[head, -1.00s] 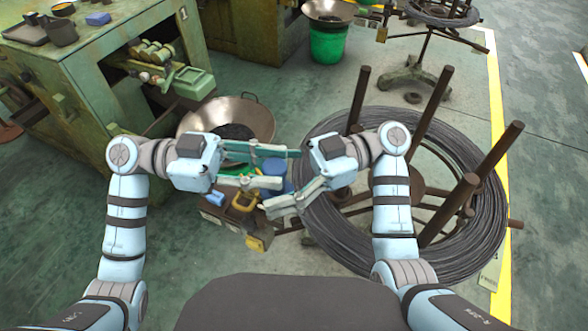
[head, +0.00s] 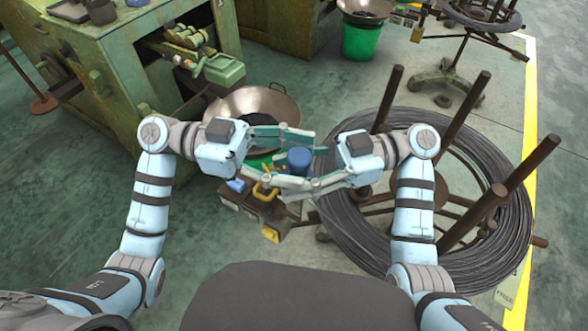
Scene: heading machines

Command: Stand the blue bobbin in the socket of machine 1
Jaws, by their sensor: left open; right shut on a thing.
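The blue bobbin (head: 299,158) is between my two grippers in the head view, its round blue top showing and its lower part hidden by fingers. My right gripper (head: 312,170) reaches in from the right and is shut on it. My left gripper (head: 306,160) reaches in from the left and is open, its fingers on either side of the bobbin. I cannot tell whether the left fingers touch it. Machine 1 (head: 120,62) is the worn green machine at the upper left. I cannot make out its socket.
A wide metal bowl (head: 282,107) with dark contents stands beside the machine. A large wire coil (head: 352,230) on a stand with upright posts fills the right. A green bucket (head: 361,42) stands behind.

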